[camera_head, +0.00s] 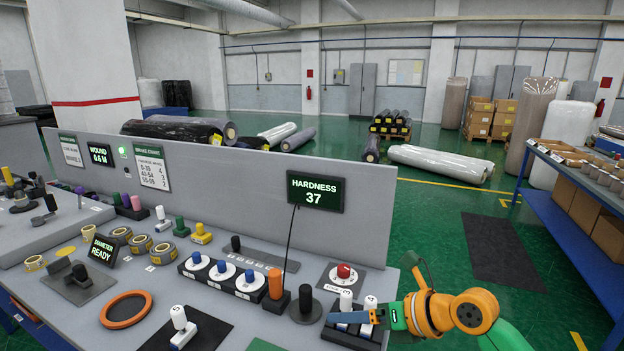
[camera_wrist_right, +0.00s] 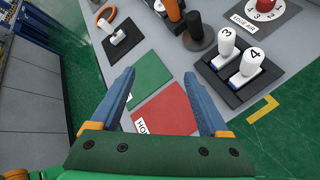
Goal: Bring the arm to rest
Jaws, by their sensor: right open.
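My right arm (camera_head: 470,310) comes in from the lower right in the head view. Its gripper (camera_head: 352,318) hangs over the front right part of the grey bench (camera_head: 230,290), in front of the white levers marked 3 and 4. In the right wrist view the gripper (camera_wrist_right: 159,73) has its two blue fingers wide apart with nothing between them. Below them lie a green pad (camera_wrist_right: 150,75) and a red pad (camera_wrist_right: 170,112) with a partly hidden label. Whether the fingers touch anything is unclear, but they look raised above the pads. My left gripper is in neither view.
The white levers (camera_wrist_right: 234,48) stand in a dark holder right of the fingers. A black knob (camera_wrist_right: 197,30) and an orange-handled item (camera_head: 275,285) are close by. A hardness display (camera_head: 315,192) rises behind. Green floor is open right of the bench; a blue-framed table (camera_head: 560,205) stands beyond.

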